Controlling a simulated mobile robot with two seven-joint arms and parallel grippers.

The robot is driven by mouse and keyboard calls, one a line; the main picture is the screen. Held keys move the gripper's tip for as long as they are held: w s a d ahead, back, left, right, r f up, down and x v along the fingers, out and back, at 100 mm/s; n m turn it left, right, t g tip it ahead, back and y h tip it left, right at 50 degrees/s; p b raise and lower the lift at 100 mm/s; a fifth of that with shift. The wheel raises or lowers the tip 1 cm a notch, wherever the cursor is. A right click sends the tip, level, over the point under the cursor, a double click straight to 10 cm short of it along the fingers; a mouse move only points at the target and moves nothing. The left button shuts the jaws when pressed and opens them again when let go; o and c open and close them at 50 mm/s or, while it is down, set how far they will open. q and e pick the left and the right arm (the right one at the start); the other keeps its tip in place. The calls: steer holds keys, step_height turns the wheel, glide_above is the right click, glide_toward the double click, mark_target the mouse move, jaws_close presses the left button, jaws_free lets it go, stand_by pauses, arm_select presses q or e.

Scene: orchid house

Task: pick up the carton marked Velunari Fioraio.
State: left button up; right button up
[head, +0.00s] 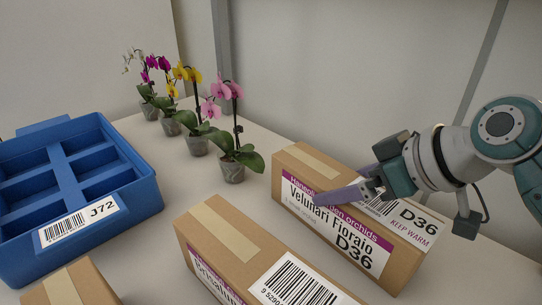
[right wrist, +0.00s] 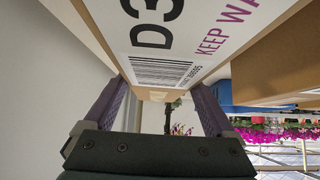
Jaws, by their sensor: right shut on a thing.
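The carton marked Velunari Fioraio (head: 335,232) is a brown box at the right of the table in the head view. It has a white label with a purple band and D36 on its front and top. My right gripper (head: 350,193) is shut on this carton, one finger lying against the labelled front side. In the right wrist view the fingers (right wrist: 165,95) stand on either side of the carton (right wrist: 165,35), whose D36 label faces the camera. I cannot tell whether the carton's base touches the table. My left gripper is not in view.
Another brown carton (head: 215,232) stands close in front of the held one. A third carton (head: 72,288) is at the lower left. A blue divided crate (head: 140,198) marked J72 is at the left. Several potted orchids (head: 233,172) line the back of the table (head: 185,190).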

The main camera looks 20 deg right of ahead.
jaws_close()
steer(key=shift+r, duration=0.1)
